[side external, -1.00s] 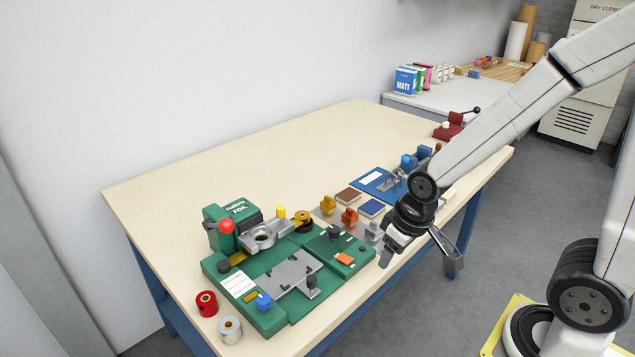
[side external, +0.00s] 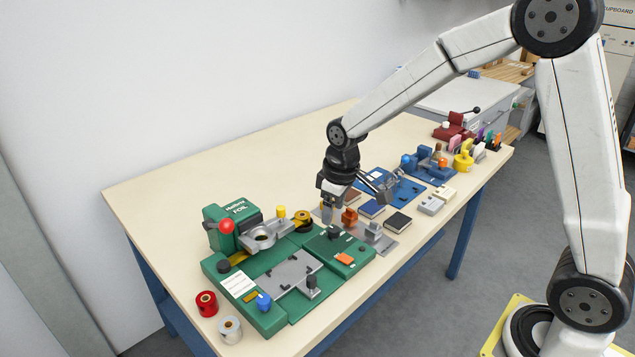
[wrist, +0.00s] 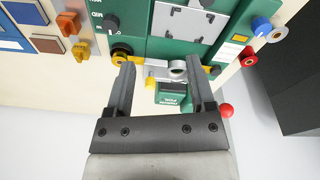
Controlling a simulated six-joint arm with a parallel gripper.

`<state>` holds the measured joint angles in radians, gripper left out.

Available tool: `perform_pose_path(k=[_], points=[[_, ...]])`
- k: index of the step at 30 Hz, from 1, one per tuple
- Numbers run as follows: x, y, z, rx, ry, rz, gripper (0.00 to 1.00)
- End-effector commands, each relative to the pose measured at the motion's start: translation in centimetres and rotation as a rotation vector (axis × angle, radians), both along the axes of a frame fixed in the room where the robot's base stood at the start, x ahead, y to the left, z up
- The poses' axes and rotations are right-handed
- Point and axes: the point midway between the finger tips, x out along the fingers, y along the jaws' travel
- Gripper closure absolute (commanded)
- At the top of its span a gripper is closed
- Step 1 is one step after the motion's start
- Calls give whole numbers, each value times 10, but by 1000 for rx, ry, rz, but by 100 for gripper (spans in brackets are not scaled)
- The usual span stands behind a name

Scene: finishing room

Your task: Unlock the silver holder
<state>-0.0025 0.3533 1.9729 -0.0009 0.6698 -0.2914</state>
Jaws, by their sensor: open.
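The green foil machine (side external: 240,222) stands on the bench with a red ball knob. A silver holder (side external: 262,238) with a round opening projects from its front; it also shows in the wrist view (wrist: 178,68). Whether the holder is locked cannot be told. My gripper (side external: 349,202) is open and empty, to the right of the machine, above the bench. In the wrist view its fingers (wrist: 162,68) frame the silver holder in the picture, apart from it.
A green base (side external: 210,265) with a grey plate lies in front of the machine. Red (side external: 206,303) and silver (side external: 230,329) rolls stand front left. The bench behind is clear.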

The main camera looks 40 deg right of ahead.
Motion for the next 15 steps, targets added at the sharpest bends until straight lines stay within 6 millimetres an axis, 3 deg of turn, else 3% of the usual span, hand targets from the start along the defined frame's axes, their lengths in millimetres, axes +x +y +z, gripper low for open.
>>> perform_pose_path(k=[3, 15], points=[[28, 0, 1, -9, 18, 57, 30], [106, 1, 1, -29, 75, 255, 30]])
